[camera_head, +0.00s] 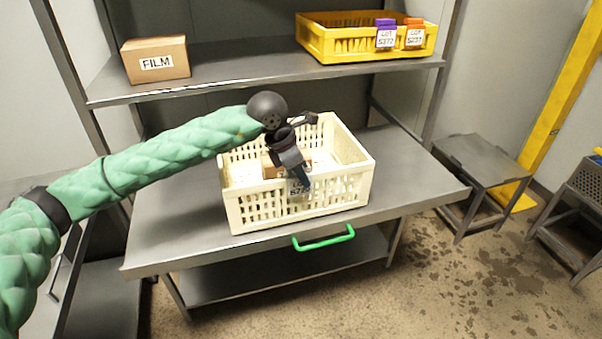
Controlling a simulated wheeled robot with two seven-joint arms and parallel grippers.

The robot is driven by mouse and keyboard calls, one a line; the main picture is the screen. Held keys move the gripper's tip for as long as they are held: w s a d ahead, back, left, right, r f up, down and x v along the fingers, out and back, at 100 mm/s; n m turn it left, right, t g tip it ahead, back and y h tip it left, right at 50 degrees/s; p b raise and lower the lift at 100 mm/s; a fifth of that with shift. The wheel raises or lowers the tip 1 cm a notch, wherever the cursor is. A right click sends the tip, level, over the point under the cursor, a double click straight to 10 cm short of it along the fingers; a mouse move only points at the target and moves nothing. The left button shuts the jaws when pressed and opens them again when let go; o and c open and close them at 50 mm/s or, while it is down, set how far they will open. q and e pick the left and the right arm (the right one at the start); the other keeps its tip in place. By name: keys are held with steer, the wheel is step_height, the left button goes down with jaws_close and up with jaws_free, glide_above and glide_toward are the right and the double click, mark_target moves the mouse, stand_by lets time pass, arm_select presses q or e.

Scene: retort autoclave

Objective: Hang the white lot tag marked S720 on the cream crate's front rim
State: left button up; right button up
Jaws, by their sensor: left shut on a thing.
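The cream crate (347,189) stands on the grey table, its slotted front wall facing me. My left gripper (303,181) reaches over the crate from the left and points down at the middle of its front rim. I cannot tell whether the tag touches the rim. My right gripper is out of view.
A brown box (269,168) sits inside the crate. The table (170,235) has bare room on both sides, with a green handle (324,240) at its front. The shelf above holds a FILM carton (155,60) and a yellow crate (330,45) with purple and orange tags.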

arm_select(q)
steer(key=o, duration=1)
steer(key=b+v, duration=0.2)
steer(key=v, duration=0.4)
steer(key=shift+a+r, duration=0.1)
steer(key=shift+r, duration=0.05)
steer(key=shift+a+r, duration=0.25)
steer(key=shift+r, duration=0.45)
